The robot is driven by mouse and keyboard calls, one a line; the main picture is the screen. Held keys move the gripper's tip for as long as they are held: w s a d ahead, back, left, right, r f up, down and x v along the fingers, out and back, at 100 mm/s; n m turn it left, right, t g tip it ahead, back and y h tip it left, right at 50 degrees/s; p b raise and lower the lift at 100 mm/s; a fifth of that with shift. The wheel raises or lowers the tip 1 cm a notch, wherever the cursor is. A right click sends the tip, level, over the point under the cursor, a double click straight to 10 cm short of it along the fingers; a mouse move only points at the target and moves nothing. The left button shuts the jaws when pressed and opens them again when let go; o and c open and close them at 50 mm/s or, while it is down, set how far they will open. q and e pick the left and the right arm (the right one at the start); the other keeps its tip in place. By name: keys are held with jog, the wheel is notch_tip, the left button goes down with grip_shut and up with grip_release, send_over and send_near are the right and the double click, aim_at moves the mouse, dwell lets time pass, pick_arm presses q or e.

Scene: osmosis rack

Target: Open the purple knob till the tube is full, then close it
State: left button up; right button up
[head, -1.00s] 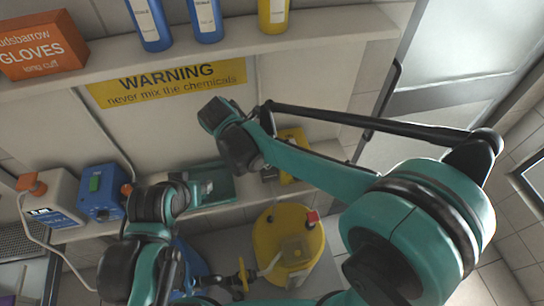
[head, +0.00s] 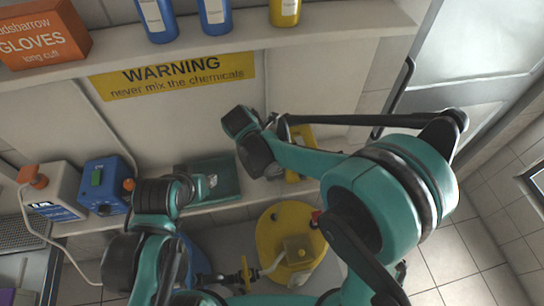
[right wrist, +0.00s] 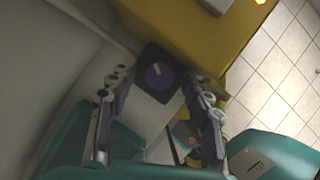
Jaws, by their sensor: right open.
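In the right wrist view, the purple knob (right wrist: 158,76) is a round dial on a dark square face of a pale unit. My right gripper (right wrist: 160,88) is open, with one finger on each side of the knob's unit. The fingers look apart from the knob; the depth between them is hard to judge. In the head view my right arm hides its gripper and the knob. I cannot pick out the tube.
A yellow box (right wrist: 200,32) stands right beside the knob; a yellow box (head: 302,140) also shows behind my right arm. A yellow drum (head: 270,225) stands below. Tiled floor is clear at right.

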jog(key=shift+c, duration=0.2)
grip_shut()
jog(key=shift+w+m+g+h+b, duration=0.15)
jog(key=shift+m+g+h+b, duration=0.2)
jog(key=shift+m, duration=0.75)
jog(key=m, duration=0.1)
jog(key=m+g+b, duration=0.1)
jog(key=m, duration=0.1)
jog(key=shift+w+a+m+g, duration=0.1)
jog(key=shift+w+m+g, duration=0.05)
jog(key=shift+m+g, duration=0.15)
jog(key=m+g, duration=0.1)
jog(key=m, duration=0.2)
jog(key=m+g, duration=0.1)
jog(key=m, duration=0.1)
jog(key=shift+w+m+b, duration=0.15)
jog(key=shift+m+b, duration=0.2)
jog(key=shift+m, duration=0.35)
